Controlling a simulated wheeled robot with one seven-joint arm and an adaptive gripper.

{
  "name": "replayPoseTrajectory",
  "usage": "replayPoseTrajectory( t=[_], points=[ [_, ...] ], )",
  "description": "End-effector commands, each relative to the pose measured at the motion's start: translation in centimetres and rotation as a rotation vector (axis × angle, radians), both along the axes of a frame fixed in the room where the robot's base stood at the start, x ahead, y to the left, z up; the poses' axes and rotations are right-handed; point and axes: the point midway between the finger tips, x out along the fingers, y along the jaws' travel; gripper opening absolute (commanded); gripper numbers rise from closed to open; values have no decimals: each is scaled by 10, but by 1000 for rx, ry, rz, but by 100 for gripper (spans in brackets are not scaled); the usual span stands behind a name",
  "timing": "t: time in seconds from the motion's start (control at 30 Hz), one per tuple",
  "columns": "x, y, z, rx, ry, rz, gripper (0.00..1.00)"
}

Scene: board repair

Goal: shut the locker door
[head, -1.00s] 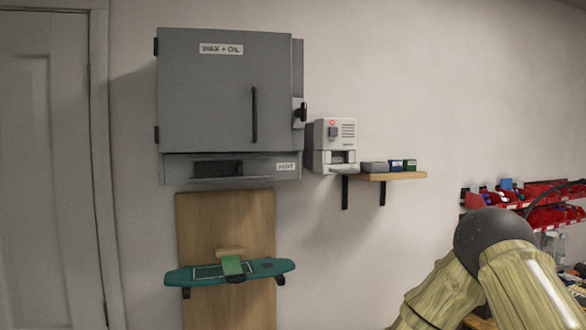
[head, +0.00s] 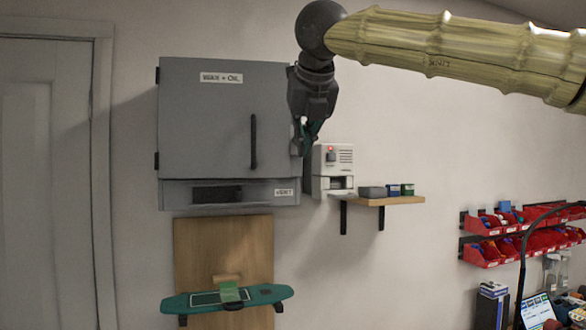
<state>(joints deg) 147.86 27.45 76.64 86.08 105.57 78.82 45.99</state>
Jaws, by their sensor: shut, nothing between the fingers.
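The grey locker (head: 235,193) labelled "WAX + OIL" hangs on the wall at the left of the head view. Its door (head: 205,125) has hinges on the left and a dark upright handle (head: 253,142). The door lies at or close to the locker's front; I cannot tell whether a small gap remains at its right edge. My gripper (head: 303,150) points down at the right edge of the door and is shut and empty. It hides the latch area, and I cannot tell whether it touches the door.
A white device (head: 340,158) and a wooden shelf (head: 400,200) with small boxes are close right of my gripper. A green skateboard (head: 262,295) is on a wooden panel (head: 225,245) below. Red bins (head: 485,252) are at the right. A room door stands far left.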

Motion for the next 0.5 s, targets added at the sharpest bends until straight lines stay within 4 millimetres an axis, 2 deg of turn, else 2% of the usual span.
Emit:
replayPoseTrajectory(
  t=[0.03,0.17,0.27,0.5],
  points=[
    [-8,0,11,23,2,-1,0],
    [-14,-1,20,51,10,-3,0],
    [-9,1,16,53,11,-1,0],
    [16,6,-8,50,11,-1,0]
  ],
)
